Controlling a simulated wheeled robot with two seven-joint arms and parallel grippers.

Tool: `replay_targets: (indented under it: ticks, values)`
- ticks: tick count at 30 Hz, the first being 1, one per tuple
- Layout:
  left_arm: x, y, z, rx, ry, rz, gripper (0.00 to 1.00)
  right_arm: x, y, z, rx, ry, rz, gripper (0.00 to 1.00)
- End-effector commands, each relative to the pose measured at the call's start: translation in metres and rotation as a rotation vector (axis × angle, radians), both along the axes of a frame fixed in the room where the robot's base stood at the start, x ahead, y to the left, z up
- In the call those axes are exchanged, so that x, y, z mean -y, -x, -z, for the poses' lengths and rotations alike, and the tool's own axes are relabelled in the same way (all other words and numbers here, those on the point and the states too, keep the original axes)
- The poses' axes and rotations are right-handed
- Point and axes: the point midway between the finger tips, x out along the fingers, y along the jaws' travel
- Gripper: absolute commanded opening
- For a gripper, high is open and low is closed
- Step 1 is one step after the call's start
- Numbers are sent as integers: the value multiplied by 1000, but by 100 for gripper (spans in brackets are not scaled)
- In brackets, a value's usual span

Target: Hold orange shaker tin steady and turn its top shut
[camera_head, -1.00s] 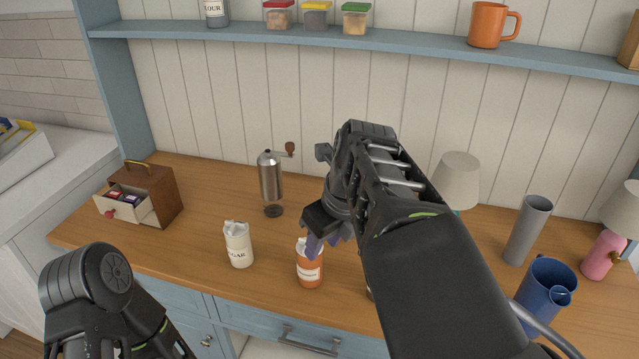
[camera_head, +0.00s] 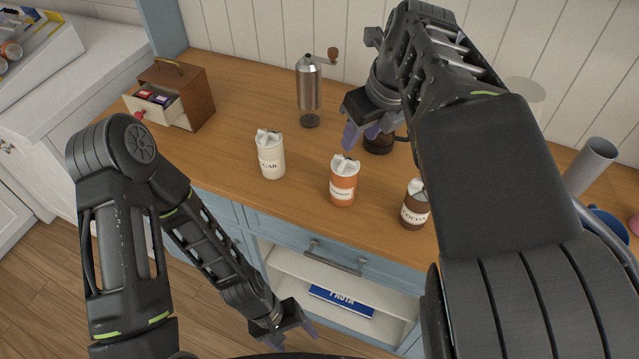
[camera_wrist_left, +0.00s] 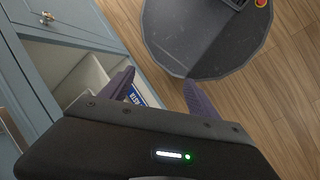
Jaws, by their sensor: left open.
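The orange shaker tin (camera_head: 343,183) stands upright on the wooden counter, with a pale label and a whitish top (camera_head: 345,165). I cannot tell from here how far its top is turned. My right gripper (camera_head: 362,135) is above and behind the tin, apart from it. Its purple fingers look spread, with nothing between them. My left gripper (camera_head: 294,335) hangs low in front of the cabinet, below the counter edge and well away from the tin. In the left wrist view its fingers (camera_wrist_left: 160,92) are apart and empty.
A white sugar tin (camera_head: 270,158) stands left of the orange one and a brown cocoa tin (camera_head: 415,207) right of it. Behind are a metal grinder (camera_head: 309,90) and a dark jar (camera_head: 379,143). A small wooden drawer box (camera_head: 182,95) is at the left.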

Motion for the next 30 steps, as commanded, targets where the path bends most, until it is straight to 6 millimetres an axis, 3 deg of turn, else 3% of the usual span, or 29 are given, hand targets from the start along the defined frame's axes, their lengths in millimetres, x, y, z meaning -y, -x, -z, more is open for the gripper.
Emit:
replay_targets:
  ticks: [5, 8, 13, 18, 19, 24, 30]
  values:
    - [12, 15, -39, -339, 100, -357, 79, 0, 0, 0, 0, 0, 0, 36]
    - [34, 3, -79, -546, 237, -591, 79, 0, 0, 0, 0, 0, 0, 36]
    - [59, -57, -164, -824, 575, -922, 79, 0, 0, 0, 0, 0, 0, 36]
    - [48, -127, -242, -970, 928, -1110, 79, 0, 0, 0, 0, 0, 0, 36]
    - [45, -139, -250, -973, 984, -1128, 79, 0, 0, 0, 0, 0, 0, 36]
    - [34, -204, -245, -792, 1181, -1200, 79, 0, 0, 0, 0, 0, 0, 36]
    - [22, -235, -243, -680, 1267, -1245, 79, 0, 0, 0, 0, 0, 0, 36]
